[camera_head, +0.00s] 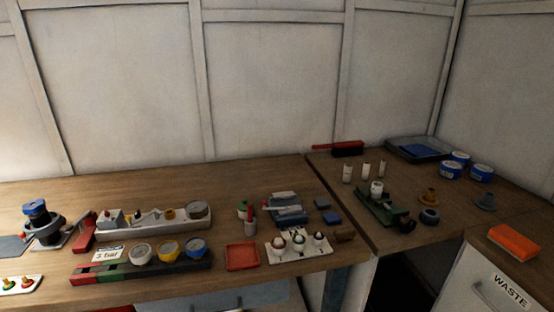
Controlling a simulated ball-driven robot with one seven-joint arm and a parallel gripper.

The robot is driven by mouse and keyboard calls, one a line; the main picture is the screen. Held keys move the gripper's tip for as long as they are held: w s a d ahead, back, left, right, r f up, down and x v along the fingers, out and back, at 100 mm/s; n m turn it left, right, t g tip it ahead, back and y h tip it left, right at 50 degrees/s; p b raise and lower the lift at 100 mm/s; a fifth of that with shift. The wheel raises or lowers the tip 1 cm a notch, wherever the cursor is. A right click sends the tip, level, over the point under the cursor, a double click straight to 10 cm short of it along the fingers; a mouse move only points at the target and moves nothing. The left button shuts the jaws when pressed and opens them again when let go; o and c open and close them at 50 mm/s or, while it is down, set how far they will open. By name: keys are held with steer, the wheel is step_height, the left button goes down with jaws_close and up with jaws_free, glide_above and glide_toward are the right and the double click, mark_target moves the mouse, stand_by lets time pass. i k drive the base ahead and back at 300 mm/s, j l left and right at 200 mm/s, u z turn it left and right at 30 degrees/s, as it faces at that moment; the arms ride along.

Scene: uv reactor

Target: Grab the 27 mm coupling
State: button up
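No size marking is legible, so I cannot tell which part is the 27 mm coupling. Pale upright cylinders (366,170) stand behind the fixture. My gripper is not in view.
Blue-and-white tins (451,172) and a dark tray (417,149) stand at the back right. An orange sponge-like block (514,241) lies on the WASTE cabinet. A white board with domed pieces (298,254) and a red tray (242,256) sit at the left bench's front.

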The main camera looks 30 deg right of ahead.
mark_target(376, 188)
steer(key=i+j+z, duration=0.15)
steer(key=z, duration=0.3)
steer(key=j+z, duration=0.45)
steer(key=i+j+z, duration=0.1)
steer(key=j+z, duration=0.15)
steer(key=z, duration=0.2)
